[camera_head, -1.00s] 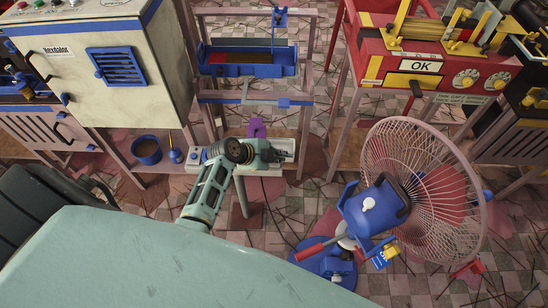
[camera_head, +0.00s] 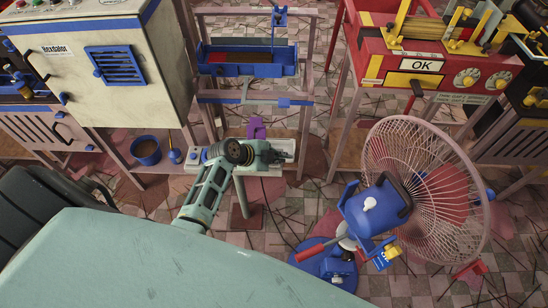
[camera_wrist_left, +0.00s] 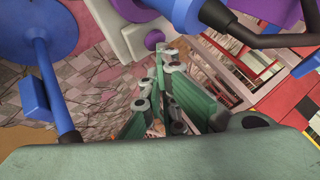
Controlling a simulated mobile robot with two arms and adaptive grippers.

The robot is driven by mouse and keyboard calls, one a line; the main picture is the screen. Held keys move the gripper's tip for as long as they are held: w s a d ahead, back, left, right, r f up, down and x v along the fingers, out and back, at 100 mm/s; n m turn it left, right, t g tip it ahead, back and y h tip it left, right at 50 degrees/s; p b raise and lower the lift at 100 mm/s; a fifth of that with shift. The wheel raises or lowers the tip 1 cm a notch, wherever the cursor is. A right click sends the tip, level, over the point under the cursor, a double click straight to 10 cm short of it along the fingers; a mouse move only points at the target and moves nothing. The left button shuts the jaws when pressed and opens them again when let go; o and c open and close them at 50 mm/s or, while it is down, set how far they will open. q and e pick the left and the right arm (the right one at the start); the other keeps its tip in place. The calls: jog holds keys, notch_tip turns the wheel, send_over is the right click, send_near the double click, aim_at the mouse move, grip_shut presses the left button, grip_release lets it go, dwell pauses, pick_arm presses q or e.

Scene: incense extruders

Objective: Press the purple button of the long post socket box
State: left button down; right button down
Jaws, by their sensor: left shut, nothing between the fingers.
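The socket box (camera_head: 196,168) is a long white box on a stand, partly covered by my left arm. A purple part (camera_head: 256,129) shows behind my arm. In the left wrist view, a white rounded body (camera_wrist_left: 115,38) carries a large purple part (camera_wrist_left: 138,9) and a small round purple button (camera_wrist_left: 154,39). My left gripper (camera_head: 288,156) is shut and empty over the box's right end. In the wrist view the left gripper (camera_wrist_left: 165,50) points at the small purple button, its tips very near it; I cannot tell whether they touch. My right gripper is not in view.
A pink-caged fan (camera_head: 425,185) with a blue motor stands at the right. A rack with a blue tray (camera_head: 247,70) is behind the box. A pale cabinet (camera_head: 100,75) is left, and a red machine (camera_head: 430,65) is right. A blue bowl (camera_head: 146,151) sits at left.

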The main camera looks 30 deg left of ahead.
pick_arm(q)
jog(key=shift+r, duration=0.3)
notch_tip(320, 180, up, 6)
jog(key=p, duration=0.5)
dwell(0.6)
